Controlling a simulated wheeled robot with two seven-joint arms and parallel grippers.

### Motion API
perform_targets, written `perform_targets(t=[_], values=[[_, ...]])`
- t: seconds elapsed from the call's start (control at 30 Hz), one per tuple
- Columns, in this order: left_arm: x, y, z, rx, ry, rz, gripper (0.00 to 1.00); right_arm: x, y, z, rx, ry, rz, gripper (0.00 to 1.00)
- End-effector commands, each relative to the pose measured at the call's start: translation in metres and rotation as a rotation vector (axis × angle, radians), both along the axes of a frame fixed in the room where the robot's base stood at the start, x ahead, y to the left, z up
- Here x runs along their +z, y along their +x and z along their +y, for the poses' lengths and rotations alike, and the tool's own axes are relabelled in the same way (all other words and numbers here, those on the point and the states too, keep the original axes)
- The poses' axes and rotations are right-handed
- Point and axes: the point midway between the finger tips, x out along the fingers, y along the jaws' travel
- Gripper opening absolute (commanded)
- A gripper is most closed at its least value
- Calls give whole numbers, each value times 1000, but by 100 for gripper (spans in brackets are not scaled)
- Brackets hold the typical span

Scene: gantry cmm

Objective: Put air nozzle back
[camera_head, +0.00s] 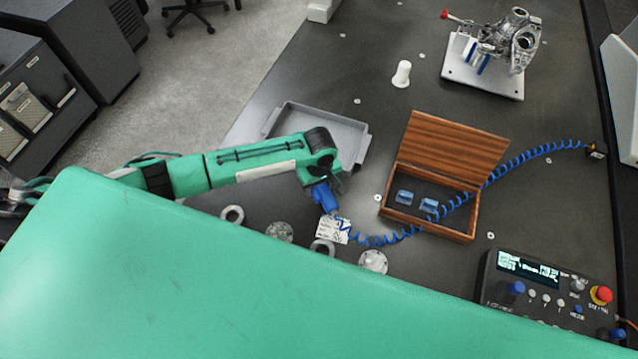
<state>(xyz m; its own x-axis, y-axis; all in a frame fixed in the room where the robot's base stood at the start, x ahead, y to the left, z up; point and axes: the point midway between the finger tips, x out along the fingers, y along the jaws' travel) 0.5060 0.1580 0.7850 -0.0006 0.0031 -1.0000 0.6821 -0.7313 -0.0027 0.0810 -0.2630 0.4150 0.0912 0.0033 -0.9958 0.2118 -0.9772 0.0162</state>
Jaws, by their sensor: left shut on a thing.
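The blue air nozzle (325,198) is held in my left gripper (329,184), which is shut on it above the dark table. A white tag with writing (333,230) hangs by the nozzle. A coiled blue hose (380,240) runs from the nozzle, passes over the front right of the open wooden box, and ends at a small dark fitting (595,150) at the table's right edge. My right gripper is not in view. I cannot make out a holder for the nozzle.
The open wooden box (396,214) holds blue pieces. A grey tray (352,128) lies behind my left arm. Several metal rings and discs (373,262) lie in front. A control panel (540,290) is at right, a metal part on a white fixture (484,78) at the back.

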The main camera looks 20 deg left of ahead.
Motion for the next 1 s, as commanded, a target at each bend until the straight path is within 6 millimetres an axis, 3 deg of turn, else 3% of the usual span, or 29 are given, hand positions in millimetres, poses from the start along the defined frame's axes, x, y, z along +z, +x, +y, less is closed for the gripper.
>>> perform_targets(t=[0.07, 0.1, 0.2, 0.57, 0.67, 1.0], values=[[-2, 0, 0, 1, -1, 0, 41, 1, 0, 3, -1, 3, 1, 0], [-2, 0, 0, 1, 0, 0, 55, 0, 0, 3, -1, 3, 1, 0], [-2, 0, 0, 1, 0, 0, 71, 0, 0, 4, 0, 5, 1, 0], [3, 1, 0, -1, 0, -3, 71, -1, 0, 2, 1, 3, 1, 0], [16, 1, -1, 0, -2, -3, 71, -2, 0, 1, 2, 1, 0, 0], [89, 1, -1, 0, -2, -3, 71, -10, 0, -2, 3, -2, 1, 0]])
